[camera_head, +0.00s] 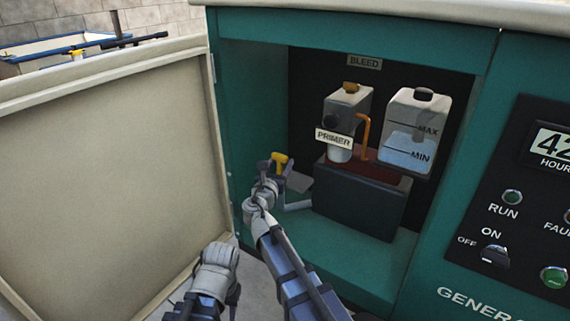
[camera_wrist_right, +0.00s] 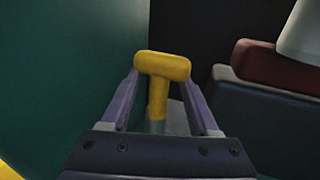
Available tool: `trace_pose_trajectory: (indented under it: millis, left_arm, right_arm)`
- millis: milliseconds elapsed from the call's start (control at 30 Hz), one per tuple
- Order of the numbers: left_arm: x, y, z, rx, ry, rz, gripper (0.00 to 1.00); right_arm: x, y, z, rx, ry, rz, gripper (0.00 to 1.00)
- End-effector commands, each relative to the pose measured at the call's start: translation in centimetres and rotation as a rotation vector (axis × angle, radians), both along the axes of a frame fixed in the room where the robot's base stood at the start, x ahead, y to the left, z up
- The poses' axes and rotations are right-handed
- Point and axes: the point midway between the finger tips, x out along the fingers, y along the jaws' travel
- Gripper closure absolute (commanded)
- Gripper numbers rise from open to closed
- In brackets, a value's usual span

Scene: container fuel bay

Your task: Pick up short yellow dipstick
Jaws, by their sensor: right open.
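The short yellow dipstick (camera_head: 280,160) stands upright inside the green bay, left of the dark block. Its T-shaped yellow handle (camera_wrist_right: 162,67) shows in the right wrist view, with a grey part below its stem. My right gripper (camera_head: 277,170) is open, with its two purple fingers on either side of the dipstick's stem; the right wrist view shows a finger (camera_wrist_right: 125,100) to the left and one to the right, apart from the stem. My left arm shows at the bottom of the head view, left of the right arm; its fingertips are not clearly visible.
A dark block with a red top (camera_head: 362,200) stands right of the dipstick, below the primer unit (camera_head: 346,110) and a white fluid tank (camera_head: 413,125). The green bay wall (camera_wrist_right: 70,80) is close on the left. An open cream door (camera_head: 110,180) hangs left. A control panel (camera_head: 530,200) is right.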

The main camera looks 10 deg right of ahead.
Motion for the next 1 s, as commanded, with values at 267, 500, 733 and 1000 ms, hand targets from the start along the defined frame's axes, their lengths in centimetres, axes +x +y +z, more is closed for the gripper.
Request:
trace_pose_trajectory:
  millis: [267,500,733,1000]
  left_arm:
    - [-0.02,0.02,0.00,0.000,0.000,0.000,0.53]
    - [-0.02,0.02,0.00,0.000,0.000,0.000,0.53]
    - [-0.02,0.02,0.00,0.000,0.000,0.000,0.53]
    - [-0.02,0.02,0.00,0.000,0.000,0.000,0.53]
  right_arm:
    - [-0.06,0.00,0.00,0.000,0.000,0.000,0.51]
    - [-0.07,0.00,0.00,0.000,0.000,0.000,0.78]
    - [-0.07,0.00,0.00,0.000,0.000,0.000,1.00]
    - [-0.07,0.00,0.00,0.000,0.000,0.000,1.00]
